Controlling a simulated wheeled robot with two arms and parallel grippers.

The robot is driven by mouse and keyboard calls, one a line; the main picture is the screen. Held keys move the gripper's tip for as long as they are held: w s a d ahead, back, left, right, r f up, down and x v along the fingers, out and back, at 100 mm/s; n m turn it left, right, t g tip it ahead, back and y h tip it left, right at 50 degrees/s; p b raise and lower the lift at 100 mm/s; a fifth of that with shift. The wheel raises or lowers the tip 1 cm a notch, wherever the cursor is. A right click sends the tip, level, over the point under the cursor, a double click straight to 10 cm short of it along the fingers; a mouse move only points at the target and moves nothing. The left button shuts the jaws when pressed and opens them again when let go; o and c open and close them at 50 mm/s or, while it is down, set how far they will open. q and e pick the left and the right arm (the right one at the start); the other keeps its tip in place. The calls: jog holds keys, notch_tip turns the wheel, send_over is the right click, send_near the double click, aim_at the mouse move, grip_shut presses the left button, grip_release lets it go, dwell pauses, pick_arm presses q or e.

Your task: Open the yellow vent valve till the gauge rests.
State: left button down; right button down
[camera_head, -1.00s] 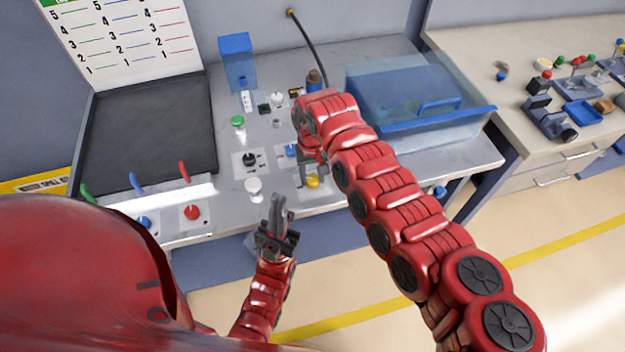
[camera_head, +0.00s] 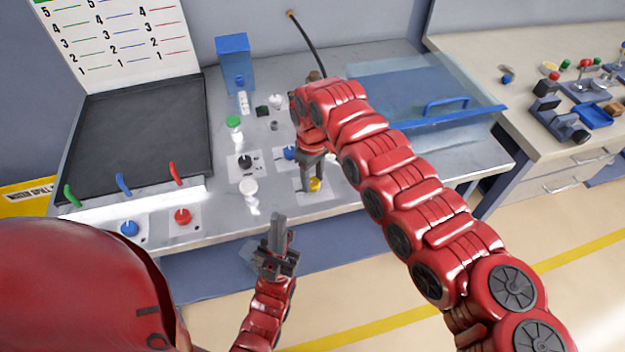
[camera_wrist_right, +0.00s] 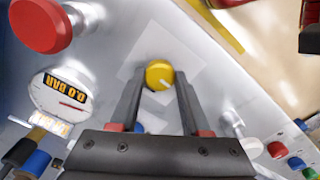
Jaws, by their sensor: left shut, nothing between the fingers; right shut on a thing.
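The yellow vent valve (camera_head: 314,185) is a round knob on a pale plate at the bench's front edge. In the right wrist view the yellow knob (camera_wrist_right: 159,74) shows a white mark pointing to the lower right. My right gripper (camera_head: 311,183) comes down on it from above, and its fingers are shut on the knob, one on each side. A round white gauge (camera_wrist_right: 58,95) with a red needle lies left of the knob in the wrist view; its display seems to read 0.0 BAR. My left gripper (camera_head: 278,222) is shut and empty, in front of the bench edge.
A white knob (camera_head: 248,187), a black knob (camera_head: 245,162) and a blue knob (camera_head: 290,153) stand close to the valve. Red (camera_head: 182,216) and blue (camera_head: 129,228) knobs sit at the front left. A clear blue-edged box (camera_head: 415,95) stands behind my right arm.

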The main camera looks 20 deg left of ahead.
dwell(0.4)
jog(key=shift+c, duration=1.9)
grip_release()
jog(key=shift+w+r, duration=0.1)
jog(key=shift+r, duration=0.3)
notch_tip(320, 180, up, 8)
jog(key=shift+f+b, duration=0.15)
jog(key=shift+b, duration=1)
notch_tip(320, 180, up, 8)
send_over(312, 181)
jog(key=shift+d+r, duration=0.1)
jog(key=shift+r, duration=0.35)
